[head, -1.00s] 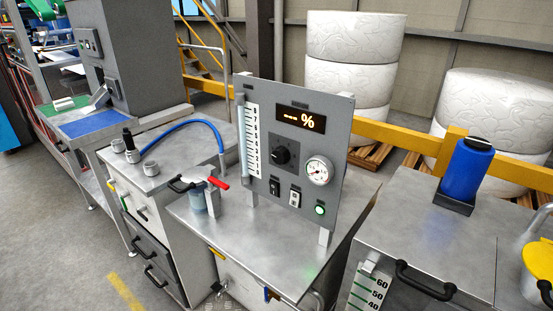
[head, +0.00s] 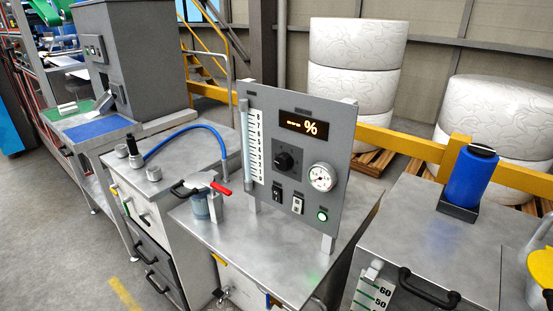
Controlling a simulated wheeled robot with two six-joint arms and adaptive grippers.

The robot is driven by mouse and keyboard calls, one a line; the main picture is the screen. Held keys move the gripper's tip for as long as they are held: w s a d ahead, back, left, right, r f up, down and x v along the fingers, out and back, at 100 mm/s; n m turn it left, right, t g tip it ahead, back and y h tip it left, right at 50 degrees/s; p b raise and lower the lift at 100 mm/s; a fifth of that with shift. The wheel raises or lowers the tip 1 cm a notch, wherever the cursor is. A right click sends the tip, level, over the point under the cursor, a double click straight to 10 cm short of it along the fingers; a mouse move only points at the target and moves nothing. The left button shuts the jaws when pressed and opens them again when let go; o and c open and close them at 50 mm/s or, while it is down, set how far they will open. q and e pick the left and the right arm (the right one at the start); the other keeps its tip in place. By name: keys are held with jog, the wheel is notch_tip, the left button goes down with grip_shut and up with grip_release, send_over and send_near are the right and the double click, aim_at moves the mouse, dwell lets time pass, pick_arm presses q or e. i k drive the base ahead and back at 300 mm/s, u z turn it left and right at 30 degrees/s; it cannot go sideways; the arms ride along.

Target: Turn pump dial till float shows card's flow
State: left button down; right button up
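The grey pump panel (head: 335,160) stands upright on a metal cabinet top. Its black dial (head: 285,161) sits in a dark square at the panel's middle. The display (head: 309,126) above it shows dashes and a % sign. The float tube (head: 244,146) with a white scale (head: 256,147) runs up the panel's left side; I cannot make out the float's height. A round gauge (head: 322,177), two switches (head: 288,200) and a lit green button (head: 322,215) sit below. I see no card that I can identify. Neither of my grippers is in view.
A cup with a red-handled clamp (head: 205,202) stands left of the panel. A blue hose (head: 190,127) curves over the left cabinet. A blue cylinder (head: 470,174) stands on the right cabinet. The cabinet top (head: 270,250) before the panel is clear.

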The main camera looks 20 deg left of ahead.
aim_at(283, 161)
jog(key=z, duration=2.7)
jog(key=k, duration=0.8)
jog(key=u, duration=1.35)
